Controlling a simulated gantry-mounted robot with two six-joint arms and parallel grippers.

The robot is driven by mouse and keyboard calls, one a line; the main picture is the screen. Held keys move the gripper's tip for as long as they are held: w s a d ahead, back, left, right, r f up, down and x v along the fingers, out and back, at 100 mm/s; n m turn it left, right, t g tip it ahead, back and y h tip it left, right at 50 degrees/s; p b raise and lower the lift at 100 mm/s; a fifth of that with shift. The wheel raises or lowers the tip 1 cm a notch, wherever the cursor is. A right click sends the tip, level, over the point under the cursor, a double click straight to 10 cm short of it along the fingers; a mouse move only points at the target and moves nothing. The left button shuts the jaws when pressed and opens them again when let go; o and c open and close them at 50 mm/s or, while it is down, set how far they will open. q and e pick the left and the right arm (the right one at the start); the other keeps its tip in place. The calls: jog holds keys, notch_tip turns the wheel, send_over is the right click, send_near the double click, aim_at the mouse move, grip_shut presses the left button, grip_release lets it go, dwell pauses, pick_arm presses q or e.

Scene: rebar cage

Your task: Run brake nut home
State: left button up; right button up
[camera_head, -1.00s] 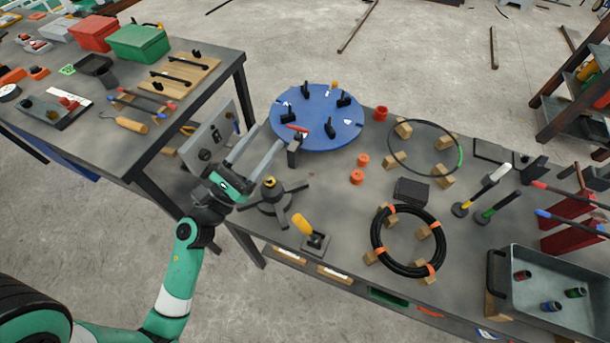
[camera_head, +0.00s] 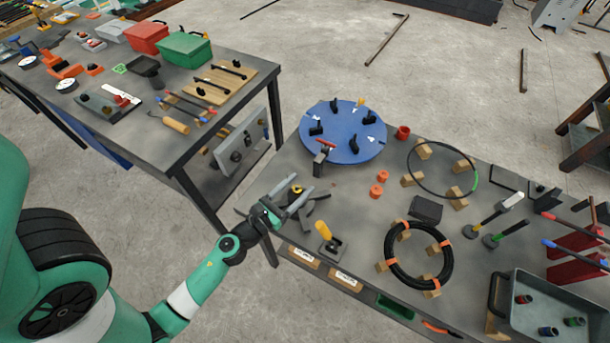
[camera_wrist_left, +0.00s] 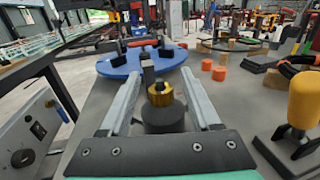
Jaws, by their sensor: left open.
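A brass-coloured nut (camera_wrist_left: 160,94), which I take for the brake nut, sits on top of a dark round hub (camera_wrist_left: 163,118) on the grey workbench. In the head view the nut (camera_head: 296,190) is partly hidden by my gripper; the base with splayed dark legs (camera_head: 318,206) shows beyond it. My left gripper (camera_head: 298,185) is open. In the left wrist view its two grey fingers (camera_wrist_left: 161,76) lie on either side of the nut, with gaps visible on both sides. I cannot tell the exact height difference. My right gripper is not in view.
A blue round turntable (camera_head: 345,146) with black clamps stands just behind the nut. A yellow-handled lever (camera_head: 326,235) stands near the front edge. Right of these are orange cups (camera_head: 377,190) and a coiled black cable (camera_head: 389,249). A cluttered table (camera_head: 185,165) stands left.

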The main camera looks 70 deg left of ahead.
pick_arm(q)
jog(key=shift+x, duration=1.5)
grip_shut()
